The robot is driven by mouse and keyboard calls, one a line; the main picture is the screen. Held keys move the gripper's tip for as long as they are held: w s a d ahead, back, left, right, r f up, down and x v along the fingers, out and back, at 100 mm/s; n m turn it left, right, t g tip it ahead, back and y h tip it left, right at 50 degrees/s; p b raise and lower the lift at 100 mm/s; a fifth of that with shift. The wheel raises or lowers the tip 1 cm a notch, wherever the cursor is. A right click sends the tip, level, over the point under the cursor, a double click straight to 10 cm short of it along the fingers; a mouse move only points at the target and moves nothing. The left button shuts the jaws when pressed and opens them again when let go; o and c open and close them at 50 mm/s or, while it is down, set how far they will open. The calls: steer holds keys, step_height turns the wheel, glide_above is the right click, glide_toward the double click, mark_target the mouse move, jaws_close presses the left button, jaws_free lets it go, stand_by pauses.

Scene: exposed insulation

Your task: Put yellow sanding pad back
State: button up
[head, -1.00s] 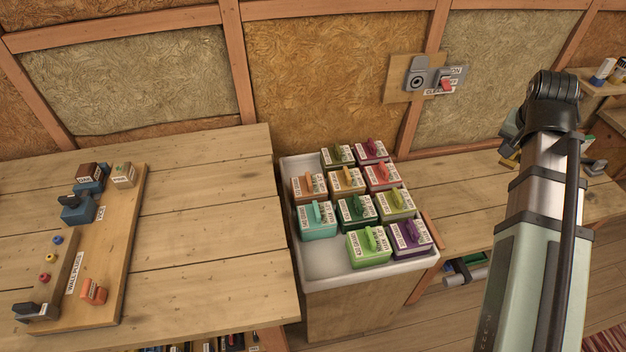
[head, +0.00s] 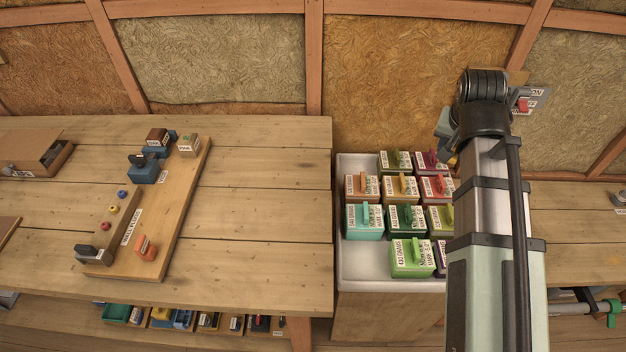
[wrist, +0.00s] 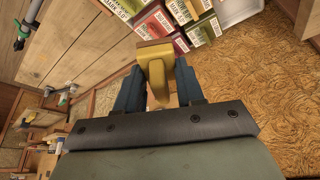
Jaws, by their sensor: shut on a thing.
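My gripper (wrist: 158,88) is shut on the yellow sanding pad (wrist: 155,52), which sits between the two dark blue fingers in the wrist view. In the head view the gripper is mostly hidden behind my arm, beside the right edge of the tray; only a small yellow bit (head: 452,161) shows there. The white tray (head: 365,262) holds several coloured, labelled sanding pads in rows, including a turquoise one (head: 364,222) and a bright green one (head: 411,259). Bare tray floor shows at the front left and back left. My arm covers the tray's right side.
A wooden bench (head: 260,220) stands left of the tray, with a board (head: 150,240) of small tools and blocks on it. The insulated wall (head: 390,80) rises behind. A switch panel (head: 528,98) is on the wall, partly behind my arm.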

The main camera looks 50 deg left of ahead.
steer(key=s+a+n+g+y, duration=0.15)
steer(key=s+a+n, duration=0.35)
steer(key=s+a, duration=1.7)
steer(key=s+a+n, duration=0.1)
steer(key=s+a, duration=0.4)
steer(key=s, duration=0.6)
steer(key=s+a+n, duration=0.1)
steer(key=s+a, duration=0.5)
steer(key=s, duration=0.5)
steer(key=s+a+n, duration=0.2)
steer(key=s+a, duration=0.3)
steer(key=s, duration=0.6)
steer(key=shift+w+f+m+t, duration=0.15)
steer(key=shift+f+m, duration=0.5)
steer(key=shift+f, duration=1)
steer(key=shift+w+f+m, duration=0.15)
steer(key=shift+f+m, duration=0.45)
steer(key=shift+f, duration=1.1)
steer(key=shift+w+f+m+t, duration=0.15)
steer(key=shift+f+m, duration=0.5)
steer(key=shift+f, duration=1)
steer(key=shift+f, duration=0.1)
